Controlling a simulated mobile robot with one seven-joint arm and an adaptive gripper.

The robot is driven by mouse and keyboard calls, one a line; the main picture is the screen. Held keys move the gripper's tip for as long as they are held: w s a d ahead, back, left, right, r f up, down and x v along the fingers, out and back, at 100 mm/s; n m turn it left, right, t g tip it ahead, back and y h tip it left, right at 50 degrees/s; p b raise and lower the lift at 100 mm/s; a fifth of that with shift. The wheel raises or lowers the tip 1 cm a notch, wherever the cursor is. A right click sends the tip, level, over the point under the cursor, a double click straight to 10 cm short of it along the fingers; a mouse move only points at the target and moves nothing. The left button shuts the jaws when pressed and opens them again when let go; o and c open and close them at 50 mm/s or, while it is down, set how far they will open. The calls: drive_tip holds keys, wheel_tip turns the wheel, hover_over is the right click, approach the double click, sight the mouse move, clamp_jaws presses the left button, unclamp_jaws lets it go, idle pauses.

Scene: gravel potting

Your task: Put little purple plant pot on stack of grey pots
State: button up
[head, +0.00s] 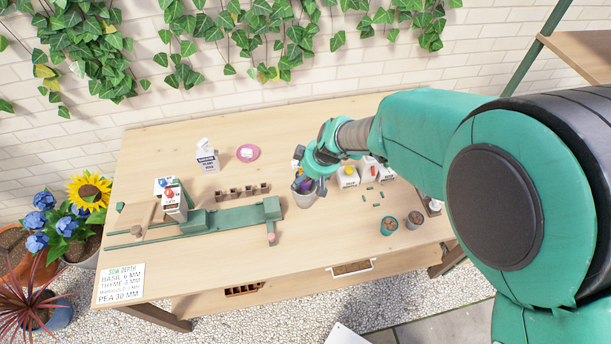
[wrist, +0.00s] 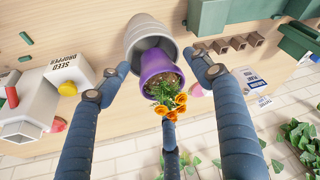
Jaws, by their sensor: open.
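The little purple plant pot (wrist: 160,62) holds soil, green leaves and orange flowers (wrist: 172,102). In the wrist view its lower part sits inside the top of the stack of grey pots (wrist: 143,32), with its purple rim standing out above the grey rim. In the head view the grey stack (head: 304,199) stands on the table below my gripper (head: 311,174), and only a bit of purple (head: 303,185) shows. My gripper's blue fingers (wrist: 158,66) are open, spread on both sides of the purple pot with gaps beside it. A further finger shows beyond the flowers.
A seed dropper box (wrist: 62,75) and other white boxes (head: 348,176) stand close to the right of the stack in the head view. A green rig (head: 232,217) and brown seed pots (head: 242,192) lie left. Two small pots (head: 389,226) stand at front right. The table's front middle is clear.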

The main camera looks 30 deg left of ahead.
drive_tip(key=shift+d+r, duration=0.15)
drive_tip(key=shift+r, duration=0.5)
drive_tip(key=p+v, duration=0.1)
drive_tip(key=v, duration=0.9)
drive_tip(key=shift+d+r, duration=0.3)
drive_tip(key=shift+r, duration=0.05)
drive_tip(key=shift+s, duration=0.1)
